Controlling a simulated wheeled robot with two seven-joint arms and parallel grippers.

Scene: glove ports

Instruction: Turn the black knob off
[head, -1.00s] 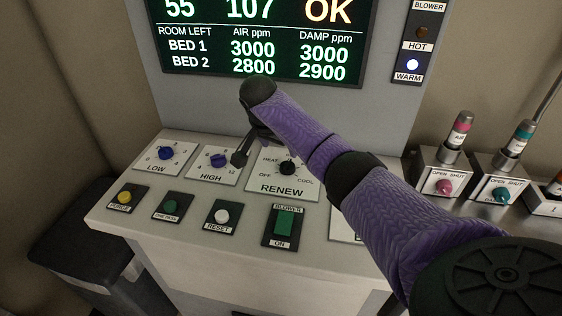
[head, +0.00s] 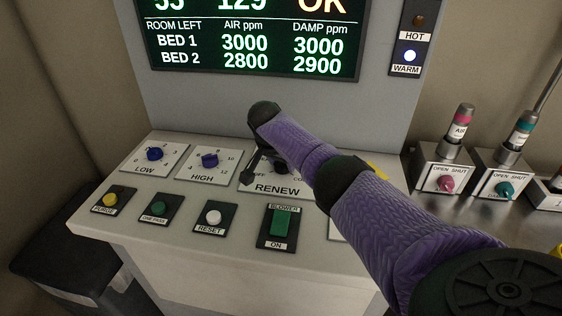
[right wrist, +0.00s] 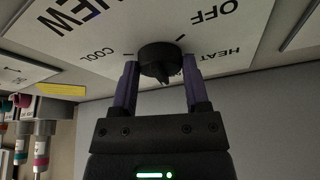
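The black knob (right wrist: 160,60) sits on the white RENEW plate (right wrist: 104,20), which has OFF, HEAT and COOL marks. In the right wrist view my right gripper (right wrist: 160,72) is open, with one purple finger on each side of the knob. Narrow gaps seem to show between fingers and knob; I cannot tell if either touches. In the head view the gripper (head: 257,172) is over the RENEW plate (head: 284,191), and my forearm hides much of the knob. I cannot tell which mark the knob points at. My left gripper is out of view.
Blue LOW (head: 154,154) and HIGH (head: 210,160) knobs are left of the RENEW plate. In front are a yellow button (head: 110,200), a white RESET button (head: 213,217) and a green BLOWER switch (head: 281,226). A pink valve knob (head: 446,184) is at right. The display (head: 250,38) stands behind.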

